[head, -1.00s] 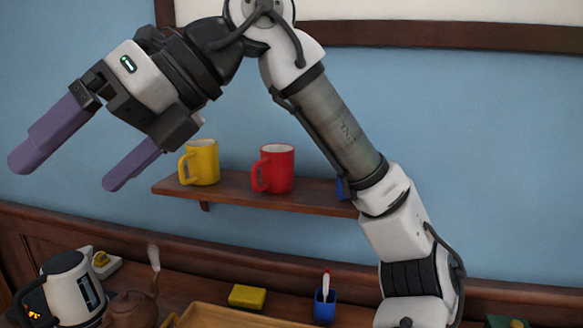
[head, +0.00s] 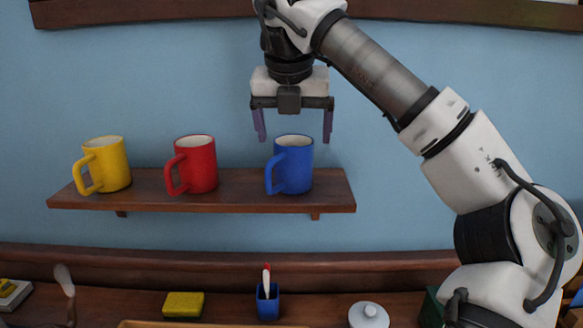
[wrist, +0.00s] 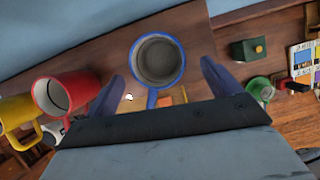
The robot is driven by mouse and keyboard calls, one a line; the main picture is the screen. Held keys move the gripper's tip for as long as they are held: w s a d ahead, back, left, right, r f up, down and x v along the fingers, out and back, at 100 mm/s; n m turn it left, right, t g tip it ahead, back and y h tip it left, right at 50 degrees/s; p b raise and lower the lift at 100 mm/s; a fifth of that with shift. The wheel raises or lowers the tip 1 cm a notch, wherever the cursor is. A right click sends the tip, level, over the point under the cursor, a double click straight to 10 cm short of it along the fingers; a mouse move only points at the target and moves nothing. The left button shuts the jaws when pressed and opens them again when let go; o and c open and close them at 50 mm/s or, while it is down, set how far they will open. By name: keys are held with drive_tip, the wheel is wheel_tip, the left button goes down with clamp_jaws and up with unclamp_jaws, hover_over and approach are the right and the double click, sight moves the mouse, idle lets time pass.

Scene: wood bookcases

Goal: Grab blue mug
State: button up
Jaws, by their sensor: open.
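The blue mug (head: 294,166) stands upright at the right end of the wall shelf, its handle toward the left front in the head view. My gripper (head: 293,139) points down over it, open and empty, with its purple fingers spread to either side of the mug's rim. In the wrist view the blue mug (wrist: 157,61) is seen from above, its rim a little beyond the fingertips and its handle pointing toward my gripper (wrist: 164,74). I cannot tell exactly how far the fingertips are above the rim.
A red mug (head: 196,164) and a yellow mug (head: 106,165) stand to the left on the same wooden shelf (head: 240,197). The red mug is nearest the blue one. Below, the counter holds a yellow sponge (head: 184,305), a blue cup (head: 267,302) and a white lidded item (head: 368,315).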

sight(294, 160)
drive_tip(key=shift+p+x, duration=1.05)
drive_tip(key=shift+x, duration=2.65)
drive_tip(key=shift+s+a, duration=0.15)
drive_tip(key=shift+s, duration=0.05)
drive_tip(key=c, duration=1.2)
drive_tip(key=shift+c, duration=0.2)
wheel_tip(294, 160, up, 18)
drive_tip(key=p, duration=0.2)
